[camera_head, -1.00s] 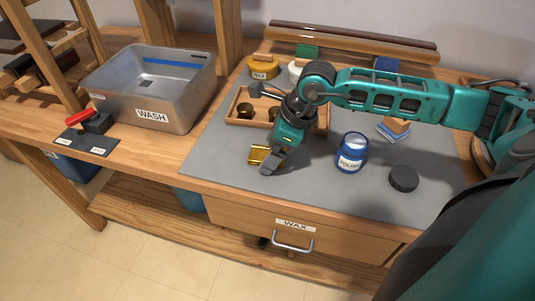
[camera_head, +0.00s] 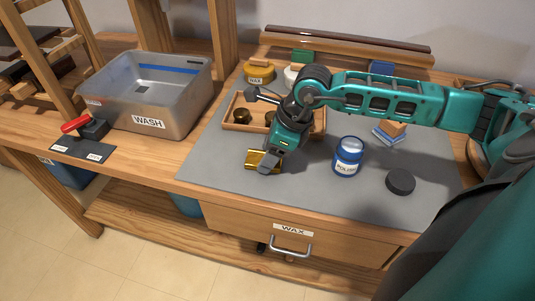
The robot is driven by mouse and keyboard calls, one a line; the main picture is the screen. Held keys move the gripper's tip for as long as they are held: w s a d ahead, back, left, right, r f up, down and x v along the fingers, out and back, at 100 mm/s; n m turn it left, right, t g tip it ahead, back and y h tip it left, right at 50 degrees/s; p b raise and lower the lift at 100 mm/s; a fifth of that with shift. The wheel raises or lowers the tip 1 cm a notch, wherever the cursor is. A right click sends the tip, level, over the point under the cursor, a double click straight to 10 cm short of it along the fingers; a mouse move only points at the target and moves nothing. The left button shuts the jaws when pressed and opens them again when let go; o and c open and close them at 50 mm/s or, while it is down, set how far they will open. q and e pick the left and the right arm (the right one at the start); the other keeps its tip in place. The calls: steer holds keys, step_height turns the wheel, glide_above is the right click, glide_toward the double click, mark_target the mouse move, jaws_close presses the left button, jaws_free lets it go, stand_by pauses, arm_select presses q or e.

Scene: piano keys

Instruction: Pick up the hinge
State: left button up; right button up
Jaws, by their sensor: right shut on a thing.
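The hinge (camera_head: 257,160) is a small brass-gold piece at the front left of the grey mat (camera_head: 215,169). My right gripper (camera_head: 268,165) points down at the hinge and is shut on it; the fingers hide the hinge's right part. I cannot tell whether the hinge touches the mat or is just above it. My left gripper is not in view.
A wooden tray (camera_head: 232,126) with brass knobs lies behind my gripper. A blue POLISH jar (camera_head: 347,159) and its black lid (camera_head: 400,181) stand to the right. The metal WASH basin (camera_head: 150,120) is at the left. The mat's front middle is clear.

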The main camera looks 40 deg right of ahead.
step_height(320, 180, up, 20)
steer(key=p, duration=0.2)
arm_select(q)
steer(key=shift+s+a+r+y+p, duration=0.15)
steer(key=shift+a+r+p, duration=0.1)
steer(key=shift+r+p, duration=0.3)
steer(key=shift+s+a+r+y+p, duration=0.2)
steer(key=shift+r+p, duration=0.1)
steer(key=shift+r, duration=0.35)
arm_select(e)
steer(key=a+f+n+g+h, duration=0.1)
steer(key=a+f+n+g, duration=0.2)
steer(key=n, duration=1)
steer(key=a+f+n+g+h, duration=0.2)
steer(key=a+f+n+g, duration=0.2)
steer(key=n, duration=0.9)
steer(key=shift+a+f+n+g, duration=0.3)
steer(key=shift+a+f+n, duration=0.1)
steer(key=shift+f, duration=0.2)
